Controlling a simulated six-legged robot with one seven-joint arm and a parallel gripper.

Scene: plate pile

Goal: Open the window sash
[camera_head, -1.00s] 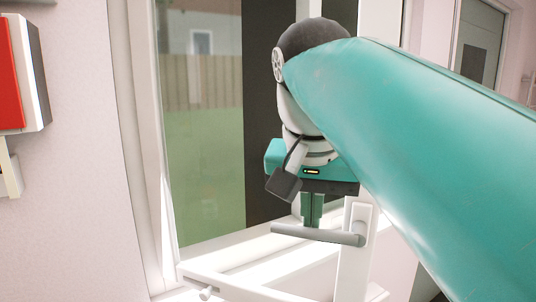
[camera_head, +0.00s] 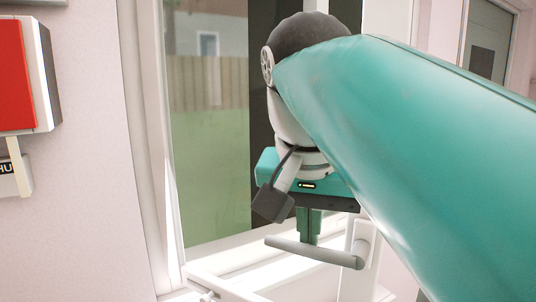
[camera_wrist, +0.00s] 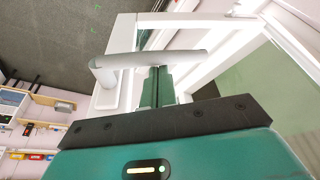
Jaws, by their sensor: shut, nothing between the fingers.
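The white window sash carries a grey lever handle (camera_head: 315,252), which lies roughly level below my gripper in the head view. The sash's white frame (camera_wrist: 122,38) shows beside the handle (camera_wrist: 160,59) in the wrist view. The sash looks swung out from the fixed window frame (camera_head: 150,130), though how far is hard to tell. My gripper (camera_head: 308,238) is teal with dark green fingers, shut and empty. Its fingertips (camera_wrist: 156,72) are right at the handle bar, partly hidden behind it in the wrist view. I cannot tell whether they touch it.
My teal arm covers the right of the head view. A red and white box (camera_head: 22,75) is on the pink wall at left. A fence and green ground show through the window. Shelves with coloured items (camera_wrist: 35,115) stand at left in the wrist view.

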